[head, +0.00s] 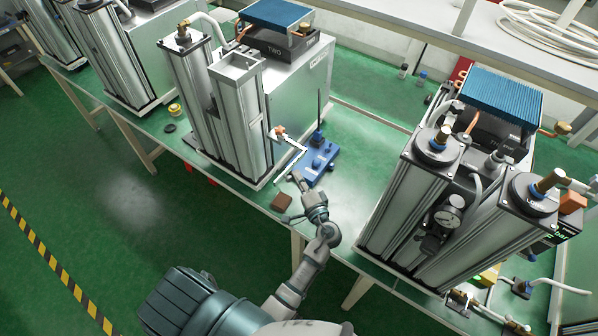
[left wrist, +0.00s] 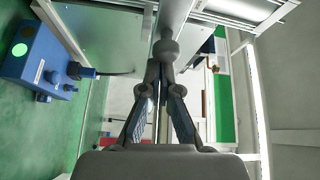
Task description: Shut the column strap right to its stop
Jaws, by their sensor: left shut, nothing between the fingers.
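The silver sieve column (head: 238,115) with an open square top stands at the front of the middle unit. A thin pale bar (head: 292,147), which looks like the column strap, sticks out from the column's right side near a small orange block (head: 279,131). It stands out at an angle, clear of the column's face. My left gripper (head: 298,178) is shut and empty, just below and right of the bar. In the left wrist view the shut fingers (left wrist: 166,48) lie in front of grey metal surfaces; I cannot tell whether they touch the strap. My right gripper is not in view.
A blue box (head: 318,160) with a thin upright rod stands on the bench right of the column. A brown block (head: 282,201) lies near the bench's front edge. Another twin-column unit with a gauge (head: 448,216) stands at the right.

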